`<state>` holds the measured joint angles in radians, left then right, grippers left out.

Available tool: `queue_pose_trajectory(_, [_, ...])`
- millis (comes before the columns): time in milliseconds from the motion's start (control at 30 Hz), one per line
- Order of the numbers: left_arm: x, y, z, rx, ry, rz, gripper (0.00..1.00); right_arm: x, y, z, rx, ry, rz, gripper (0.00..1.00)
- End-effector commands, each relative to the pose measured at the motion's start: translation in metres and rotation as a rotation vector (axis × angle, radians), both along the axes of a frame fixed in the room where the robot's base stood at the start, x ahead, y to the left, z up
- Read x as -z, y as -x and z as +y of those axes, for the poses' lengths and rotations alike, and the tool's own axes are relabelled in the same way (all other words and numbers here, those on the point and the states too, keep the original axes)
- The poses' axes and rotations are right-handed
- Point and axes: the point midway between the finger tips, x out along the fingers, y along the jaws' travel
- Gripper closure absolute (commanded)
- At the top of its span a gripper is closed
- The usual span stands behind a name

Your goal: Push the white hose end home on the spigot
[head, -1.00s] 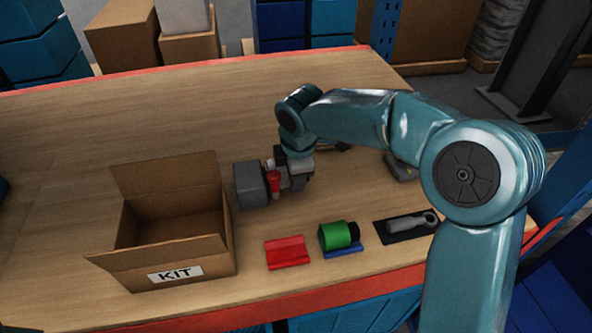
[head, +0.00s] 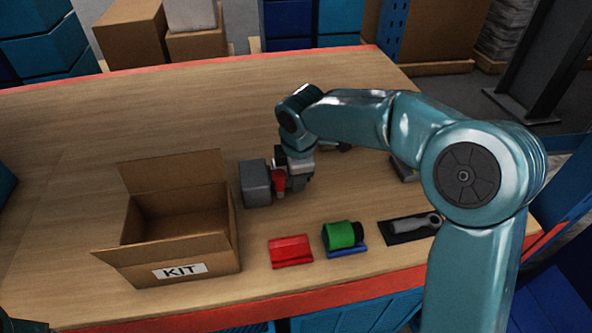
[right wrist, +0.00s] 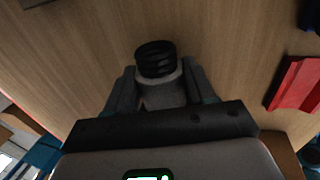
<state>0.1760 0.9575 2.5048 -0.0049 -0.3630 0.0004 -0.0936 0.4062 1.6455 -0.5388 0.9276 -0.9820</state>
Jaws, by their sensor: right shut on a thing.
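My right gripper (head: 297,172) is low over the table beside a grey block (head: 256,184), on the block's right side. A red part (head: 279,182) shows between the block and the gripper. In the right wrist view the gripper (right wrist: 160,92) is shut on a pale grey-white piece (right wrist: 163,92) with a black ribbed end (right wrist: 155,58), which looks like the hose end. The spigot cannot be made out, and I cannot tell whether the held piece touches it. My left gripper is not in view.
An open cardboard KIT box (head: 180,270) stands left of the block. In front lie a red holder (head: 290,251), also in the right wrist view (right wrist: 294,84), a green roll (head: 341,235) on a blue base and a grey tool on a black mat (head: 392,236). The back of the table is clear.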

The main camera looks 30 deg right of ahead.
Motion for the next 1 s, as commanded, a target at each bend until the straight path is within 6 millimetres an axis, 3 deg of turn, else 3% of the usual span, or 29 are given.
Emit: queue_pose_trajectory(1000, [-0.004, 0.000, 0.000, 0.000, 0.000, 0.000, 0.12, -0.001, -0.003, 0.013, -0.002, -0.002, -0.002, 0.94])
